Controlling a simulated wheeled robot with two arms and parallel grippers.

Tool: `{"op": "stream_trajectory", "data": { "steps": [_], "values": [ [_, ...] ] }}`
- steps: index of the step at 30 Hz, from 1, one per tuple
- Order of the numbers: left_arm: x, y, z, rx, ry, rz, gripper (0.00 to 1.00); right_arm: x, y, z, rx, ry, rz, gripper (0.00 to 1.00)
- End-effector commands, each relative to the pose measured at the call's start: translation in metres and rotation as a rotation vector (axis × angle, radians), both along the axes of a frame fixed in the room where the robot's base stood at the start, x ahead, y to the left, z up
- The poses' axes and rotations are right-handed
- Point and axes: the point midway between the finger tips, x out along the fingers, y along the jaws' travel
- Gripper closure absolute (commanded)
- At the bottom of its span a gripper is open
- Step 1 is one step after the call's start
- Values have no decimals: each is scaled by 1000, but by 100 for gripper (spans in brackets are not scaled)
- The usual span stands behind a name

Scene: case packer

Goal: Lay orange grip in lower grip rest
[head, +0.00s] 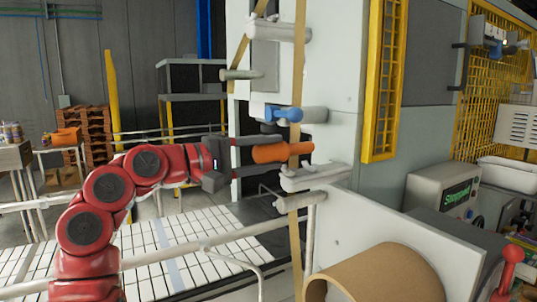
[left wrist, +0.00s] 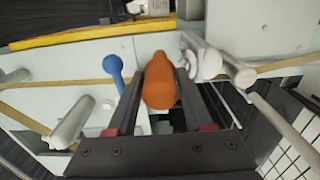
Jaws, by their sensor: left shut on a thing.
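The orange grip (head: 270,153) is a bottle-shaped handle held level between the fingers of my left gripper (head: 278,152). In the left wrist view, the orange grip (left wrist: 160,85) lies between the two dark fingers, its narrower end pointing away. A white bracket on the machine's pale wall, which looks like the lower grip rest (head: 318,177), is just below and right of the orange grip. I cannot tell whether they touch. In the left wrist view a white bracket (left wrist: 203,62) is right of the grip. My right gripper is out of view.
A blue grip (head: 283,114) sits just above the orange one; it also shows in the left wrist view (left wrist: 115,70). A tan strap (head: 295,235) runs vertically past the brackets. A white-slatted conveyor (head: 190,255) with rails lies below my left arm.

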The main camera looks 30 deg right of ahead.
Motion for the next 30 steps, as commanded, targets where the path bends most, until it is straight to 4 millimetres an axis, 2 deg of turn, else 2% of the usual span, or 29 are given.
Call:
{"op": "stream_trajectory", "data": {
  "steps": [30],
  "values": [
    [-2,89,0,0,1,2,100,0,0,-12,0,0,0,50]
  ]
}}
